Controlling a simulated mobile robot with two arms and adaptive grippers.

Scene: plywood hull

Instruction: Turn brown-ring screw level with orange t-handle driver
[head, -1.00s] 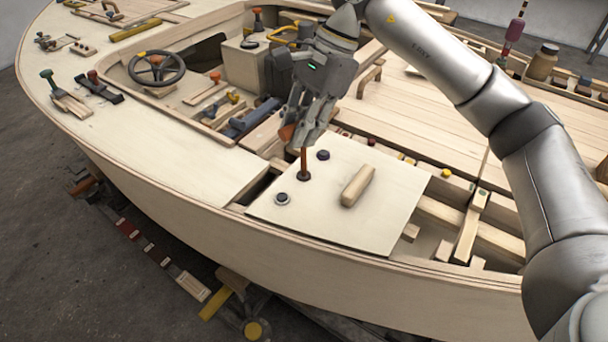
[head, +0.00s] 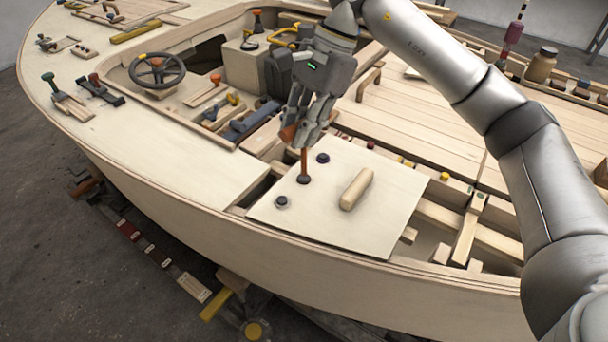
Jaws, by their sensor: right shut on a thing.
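My right gripper (head: 304,128) is shut on the orange T-handle driver (head: 304,162), above a pale plywood hatch panel. The driver's handle shows between the fingers and its shaft points down, nearly upright. Its tip meets a dark screw with a brownish ring (head: 303,179) on the panel. The tip and screw head are too small to tell how level the screw sits. A second dark screw (head: 323,158) is to the upper right, and a grey-ringed screw (head: 281,202) is to the lower left. My left gripper is not in view.
The panel (head: 385,218) carries a wooden grip block (head: 356,190) to the right of the driver. Open hull framing (head: 465,235) lies right of the panel. A steering wheel (head: 157,69) and loose tools lie further left. The front-left deck (head: 185,150) is clear.

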